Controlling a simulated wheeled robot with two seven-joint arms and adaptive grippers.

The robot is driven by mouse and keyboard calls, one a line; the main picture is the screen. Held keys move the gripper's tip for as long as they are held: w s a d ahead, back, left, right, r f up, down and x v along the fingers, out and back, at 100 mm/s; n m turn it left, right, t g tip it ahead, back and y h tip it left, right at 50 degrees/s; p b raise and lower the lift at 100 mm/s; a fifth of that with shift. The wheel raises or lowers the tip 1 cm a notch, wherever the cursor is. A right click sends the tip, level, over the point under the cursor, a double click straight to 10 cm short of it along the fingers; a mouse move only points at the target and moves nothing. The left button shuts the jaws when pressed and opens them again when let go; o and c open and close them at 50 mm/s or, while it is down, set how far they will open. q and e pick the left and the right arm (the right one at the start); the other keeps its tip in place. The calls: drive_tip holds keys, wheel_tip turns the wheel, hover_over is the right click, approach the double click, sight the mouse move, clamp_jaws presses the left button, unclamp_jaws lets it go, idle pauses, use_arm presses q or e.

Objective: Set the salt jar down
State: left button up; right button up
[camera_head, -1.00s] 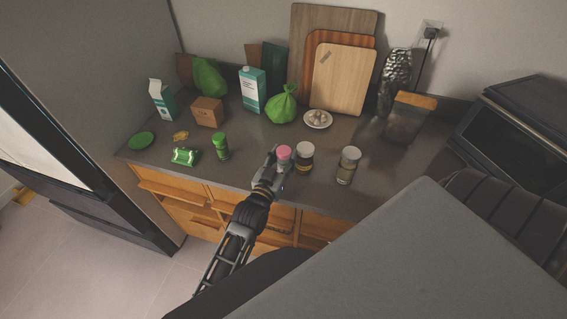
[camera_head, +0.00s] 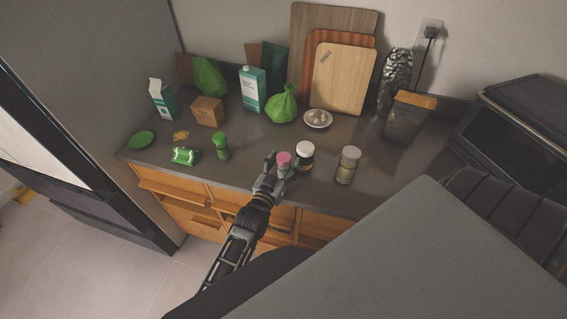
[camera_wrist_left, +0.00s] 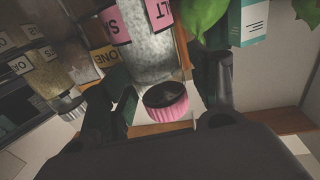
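The salt jar has a pink lid (camera_head: 284,158) and stands at the front of the counter, beside a dark jar with a white lid. In the left wrist view its glass body (camera_wrist_left: 152,60), pink label and ribbed pink lid (camera_wrist_left: 167,108) show between my fingers. My left gripper (camera_head: 280,167) is around the salt jar from the front. In the left wrist view its fingers (camera_wrist_left: 168,92) are spread, with a gap beside the lid on the right. The jar's base is hidden in the head view. My right gripper is not in view.
The white-lidded jar (camera_head: 305,150) is close on the right, and a grey-lidded jar (camera_head: 348,165) stands further right. A green-capped shaker (camera_head: 221,147) and green packet (camera_head: 184,156) are left. A plate (camera_head: 318,119) and green bag (camera_head: 283,104) are behind. The counter (camera_head: 250,158) is bare left of my gripper.

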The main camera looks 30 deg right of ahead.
use_arm(q)
drive_tip(key=shift+r, duration=0.1)
idle(0.3)
drive_tip(key=shift+s+a+p, duration=0.25)
drive_tip(key=shift+a+p, duration=0.15)
drive_tip(key=shift+p, duration=0.05)
drive_tip(key=shift+p+v, duration=1.7)
drive_tip(key=shift+v, duration=0.9)
drive_tip(key=shift+p+v, duration=0.45)
drive_tip(key=shift+v, duration=2.5)
